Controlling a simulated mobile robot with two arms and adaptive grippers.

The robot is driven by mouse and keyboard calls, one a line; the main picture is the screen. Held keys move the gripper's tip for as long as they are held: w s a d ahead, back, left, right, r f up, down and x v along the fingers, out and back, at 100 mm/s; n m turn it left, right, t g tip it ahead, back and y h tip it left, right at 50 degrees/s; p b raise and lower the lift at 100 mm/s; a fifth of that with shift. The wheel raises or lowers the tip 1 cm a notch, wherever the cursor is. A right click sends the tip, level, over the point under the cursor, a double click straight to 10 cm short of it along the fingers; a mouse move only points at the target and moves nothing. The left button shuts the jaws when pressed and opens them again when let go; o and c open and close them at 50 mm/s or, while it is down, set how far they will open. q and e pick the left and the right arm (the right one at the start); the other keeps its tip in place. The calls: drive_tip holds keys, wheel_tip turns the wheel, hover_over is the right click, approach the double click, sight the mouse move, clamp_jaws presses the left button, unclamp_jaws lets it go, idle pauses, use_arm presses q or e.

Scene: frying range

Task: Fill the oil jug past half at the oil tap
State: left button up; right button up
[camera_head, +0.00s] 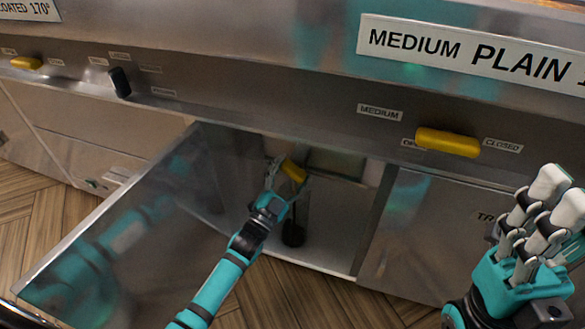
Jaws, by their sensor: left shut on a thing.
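My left gripper (287,174) reaches into an open cabinet under the fryer front. It is shut on a yellow handle (293,170). Below it, a dark round-ended part (293,235) hangs or stands inside the cabinet; I cannot tell whether it belongs to a tap or to something else. My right gripper (555,200) is raised at the right edge, empty, with its white-tipped fingers apart. I cannot make out the oil jug or its oil level.
The open cabinet door (110,235) swings out to the left. A yellow lever (447,142) lies level on the steel front between position labels, under a "MEDIUM PLAIN" sign (470,52). A black lever (120,82) and another yellow lever (26,63) are farther left.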

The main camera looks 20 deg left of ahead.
idle(0.4)
use_arm(q)
drive_tip(key=o, duration=1.1)
drive_tip(key=shift+o, duration=0.2)
drive_tip(key=v, duration=1.2)
drive_tip(key=shift+f, duration=0.1)
